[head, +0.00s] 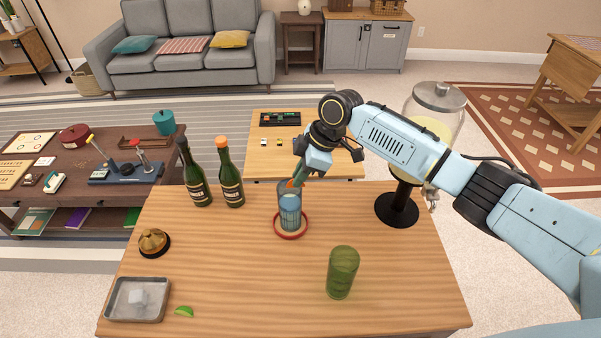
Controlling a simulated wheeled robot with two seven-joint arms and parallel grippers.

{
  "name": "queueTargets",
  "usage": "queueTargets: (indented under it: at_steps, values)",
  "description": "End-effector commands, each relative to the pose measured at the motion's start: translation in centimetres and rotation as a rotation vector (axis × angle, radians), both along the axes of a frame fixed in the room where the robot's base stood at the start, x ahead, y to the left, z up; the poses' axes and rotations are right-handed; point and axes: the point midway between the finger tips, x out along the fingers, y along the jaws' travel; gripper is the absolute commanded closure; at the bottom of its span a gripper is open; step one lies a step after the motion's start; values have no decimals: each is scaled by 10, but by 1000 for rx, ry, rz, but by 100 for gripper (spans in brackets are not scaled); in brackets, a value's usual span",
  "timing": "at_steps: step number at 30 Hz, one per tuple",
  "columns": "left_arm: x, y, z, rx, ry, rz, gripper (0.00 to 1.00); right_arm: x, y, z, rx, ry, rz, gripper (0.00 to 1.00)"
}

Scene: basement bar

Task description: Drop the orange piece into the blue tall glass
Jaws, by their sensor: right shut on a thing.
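The blue tall glass (290,212) stands upright on a red ring-shaped coaster (290,235) near the middle of the wooden table. My right gripper (296,182) reaches in from the right and points down at the mouth of the glass. It is shut on the orange piece (290,184), a small bit of which shows at the glass's rim. I cannot tell whether the piece is above the rim or just inside it; the fingers hide most of it. My left gripper is not in view.
Two dark green bottles (230,178) stand left of the glass. A green glass (342,272) stands at front right, and a drink dispenser (397,207) on a black stand behind it. A metal tray (115,300), a lime wedge (184,312) and a brass item (153,242) lie at left.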

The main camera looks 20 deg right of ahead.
Motion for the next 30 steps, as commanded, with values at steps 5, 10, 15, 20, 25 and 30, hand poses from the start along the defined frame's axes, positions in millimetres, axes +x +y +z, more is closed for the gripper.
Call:
queueTargets:
  at_steps: [5,10,15,20,25,30]
  values:
    - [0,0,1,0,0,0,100,0,0,1,-1,0,0,80]
    - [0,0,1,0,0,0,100,0,0,1,-1,0,0,61]
    - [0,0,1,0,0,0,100,0,0,1,-1,1,-1,61]
    - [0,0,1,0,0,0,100,0,-2,5,0,-1,0,61]
    - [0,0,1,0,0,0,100,-3,-13,29,-1,-5,-1,61]
    - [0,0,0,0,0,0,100,-7,-29,65,-1,-4,-2,61]
